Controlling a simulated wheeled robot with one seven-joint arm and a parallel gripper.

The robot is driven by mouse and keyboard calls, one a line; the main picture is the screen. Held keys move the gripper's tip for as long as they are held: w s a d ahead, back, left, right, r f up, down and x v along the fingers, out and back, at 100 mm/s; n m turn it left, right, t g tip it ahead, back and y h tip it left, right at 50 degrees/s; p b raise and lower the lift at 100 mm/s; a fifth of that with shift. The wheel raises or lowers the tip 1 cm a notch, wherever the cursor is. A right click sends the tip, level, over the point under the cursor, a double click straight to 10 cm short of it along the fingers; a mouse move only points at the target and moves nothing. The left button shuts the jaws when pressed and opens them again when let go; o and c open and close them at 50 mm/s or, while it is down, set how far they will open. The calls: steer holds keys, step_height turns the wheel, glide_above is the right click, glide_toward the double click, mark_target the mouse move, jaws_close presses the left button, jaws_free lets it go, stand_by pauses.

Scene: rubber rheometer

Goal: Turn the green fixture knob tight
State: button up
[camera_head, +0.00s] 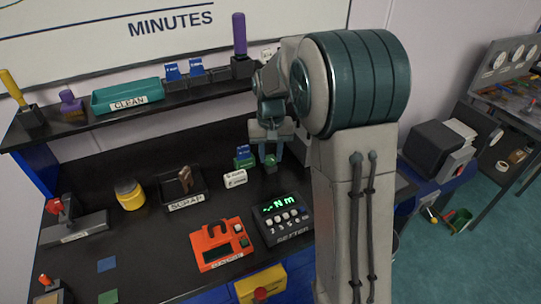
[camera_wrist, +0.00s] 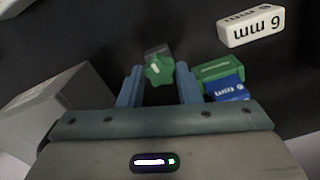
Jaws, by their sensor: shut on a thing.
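The green fixture knob (camera_wrist: 158,70) is star-shaped with a white mark on its face. In the wrist view it sits between the tips of my gripper's two blue fingers (camera_wrist: 160,85). My gripper is shut on the knob. In the head view my gripper (camera_head: 271,154) points down at the black bench, with a small part of the green knob (camera_head: 270,161) showing between the fingers. The fixture under the knob is mostly hidden.
Green and blue blocks (camera_wrist: 222,80) stand close to the right finger in the wrist view. In the head view a black display unit (camera_head: 282,219), an orange device (camera_head: 222,244) and a scrap tray (camera_head: 186,203) stand nearby.

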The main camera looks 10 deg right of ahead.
steer(key=m, duration=0.4)
steer(key=shift+m, duration=0.3)
steer(key=m, duration=0.4)
steer(key=shift+p, duration=0.4)
steer(key=o, duration=0.8)
steer(key=shift+o, duration=0.2)
